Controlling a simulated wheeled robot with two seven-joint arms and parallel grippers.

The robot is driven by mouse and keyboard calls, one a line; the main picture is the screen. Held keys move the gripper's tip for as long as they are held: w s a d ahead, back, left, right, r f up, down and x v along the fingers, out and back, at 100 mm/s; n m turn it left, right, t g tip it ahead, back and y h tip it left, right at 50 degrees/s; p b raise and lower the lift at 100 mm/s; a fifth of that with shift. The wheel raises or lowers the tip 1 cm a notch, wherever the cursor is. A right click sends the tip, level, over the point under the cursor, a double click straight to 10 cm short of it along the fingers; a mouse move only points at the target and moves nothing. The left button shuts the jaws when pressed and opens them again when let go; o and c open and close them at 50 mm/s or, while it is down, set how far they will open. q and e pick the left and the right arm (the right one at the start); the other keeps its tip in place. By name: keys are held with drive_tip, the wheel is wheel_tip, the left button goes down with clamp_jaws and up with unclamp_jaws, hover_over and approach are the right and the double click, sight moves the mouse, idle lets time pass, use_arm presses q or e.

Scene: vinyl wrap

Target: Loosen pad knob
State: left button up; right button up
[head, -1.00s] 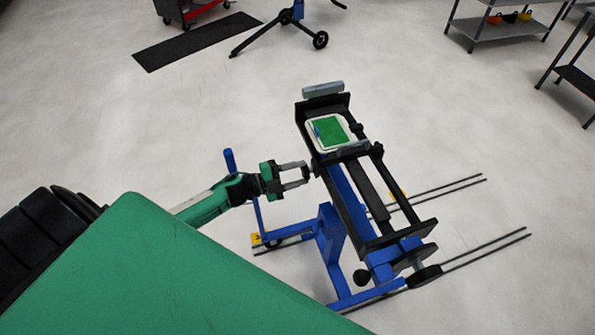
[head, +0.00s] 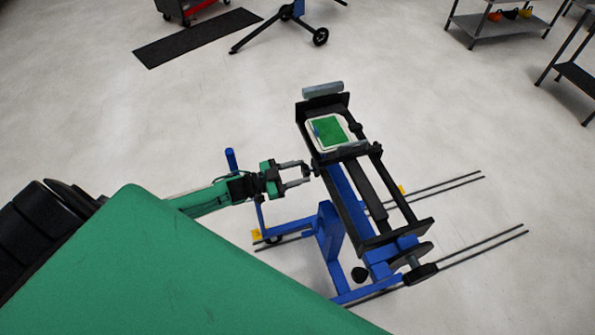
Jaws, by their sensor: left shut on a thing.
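The blue and black stand (head: 334,232) is at the middle right, with a long black frame tilted up and to the left. A pad with a green top (head: 330,131) lies in its upper end. My left gripper (head: 307,173) reaches in from the left, its two grey fingers shut on a small dark knob at the left side of the frame, below the pad. The fingers mostly hide that knob. Another dark knob (head: 355,127) shows at the right of the pad. My right gripper is not in view.
A round black knob (head: 360,274) and a black handle (head: 420,273) are at the stand's lower end. Thin dark rails (head: 480,246) lie on the floor at right. A black mat (head: 197,38) and shelves (head: 502,27) are farther back.

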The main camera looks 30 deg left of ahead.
use_arm(q)
drive_tip(key=shift+n, duration=0.8)
drive_tip(key=o, duration=1)
drive_tip(key=b+v, duration=0.3)
drive_tip(key=v, duration=1.1)
